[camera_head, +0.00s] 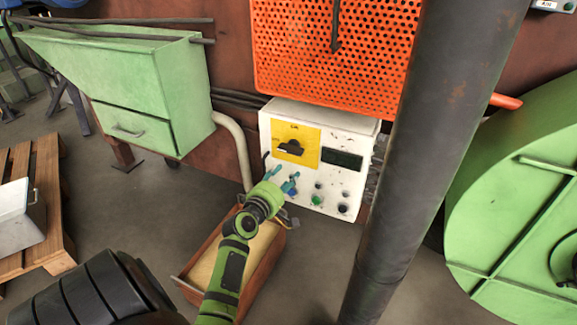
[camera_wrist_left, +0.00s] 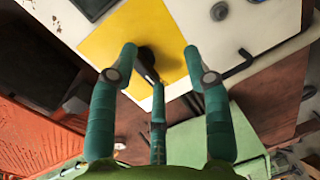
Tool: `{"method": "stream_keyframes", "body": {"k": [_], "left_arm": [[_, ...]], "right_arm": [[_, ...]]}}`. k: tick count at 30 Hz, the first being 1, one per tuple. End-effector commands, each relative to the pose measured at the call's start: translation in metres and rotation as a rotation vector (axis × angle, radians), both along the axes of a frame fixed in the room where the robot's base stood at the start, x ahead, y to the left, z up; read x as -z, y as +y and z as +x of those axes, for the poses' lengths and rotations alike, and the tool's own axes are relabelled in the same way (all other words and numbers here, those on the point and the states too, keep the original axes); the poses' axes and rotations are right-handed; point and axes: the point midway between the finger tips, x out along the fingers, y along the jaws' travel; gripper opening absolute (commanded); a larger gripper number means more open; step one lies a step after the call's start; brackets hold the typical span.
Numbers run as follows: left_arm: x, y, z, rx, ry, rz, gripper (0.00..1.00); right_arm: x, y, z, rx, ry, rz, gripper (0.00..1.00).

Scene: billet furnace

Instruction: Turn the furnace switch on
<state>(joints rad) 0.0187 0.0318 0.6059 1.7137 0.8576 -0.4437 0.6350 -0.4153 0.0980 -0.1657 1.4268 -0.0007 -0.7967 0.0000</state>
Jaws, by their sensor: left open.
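The furnace switch (camera_head: 290,148) is a black rotary knob on a yellow plate (camera_head: 311,158), on the front of a white control box (camera_head: 335,122). My left gripper (camera_head: 282,180) is open just below the yellow plate, its teal fingers pointing up toward the knob. In the left wrist view the switch (camera_wrist_left: 147,66) shows beyond the spread fingers of the left gripper (camera_wrist_left: 160,55), between the two upper fingertips and partly hidden. Nothing is held. I cannot tell whether any finger touches the knob. My right gripper is in neither view.
The box also has a dark display (camera_head: 342,158) and several small buttons. An orange perforated panel (camera_head: 330,55) hangs above it. A thick grey pipe (camera_head: 420,150) stands close on the right. A wooden box (camera_head: 268,258) lies below my left arm. A green cabinet (camera_head: 130,85) is left.

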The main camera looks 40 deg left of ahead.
Motion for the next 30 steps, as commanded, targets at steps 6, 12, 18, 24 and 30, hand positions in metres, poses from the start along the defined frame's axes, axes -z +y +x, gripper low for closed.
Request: {"method": "stream_keyframes", "body": {"k": [6, 12, 18, 24, 30], "left_arm": [[-0.039, 0.021, -0.004, -0.037, -0.147, -0.064, 0.49], [-0.042, 0.03, 0.021, -0.039, -0.153, -0.067, 0.49], [-0.041, 0.038, 0.048, -0.039, -0.151, -0.065, 0.49], [-0.041, 0.042, 0.059, -0.039, -0.148, -0.064, 0.49], [-0.041, 0.042, 0.059, -0.039, -0.147, -0.063, 0.49]], "right_arm": [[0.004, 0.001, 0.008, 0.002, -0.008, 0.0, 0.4], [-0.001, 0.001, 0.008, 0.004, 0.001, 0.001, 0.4], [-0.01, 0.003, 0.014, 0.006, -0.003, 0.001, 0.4], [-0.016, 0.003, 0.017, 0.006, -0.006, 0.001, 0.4], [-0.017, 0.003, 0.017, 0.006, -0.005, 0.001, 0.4]]}}
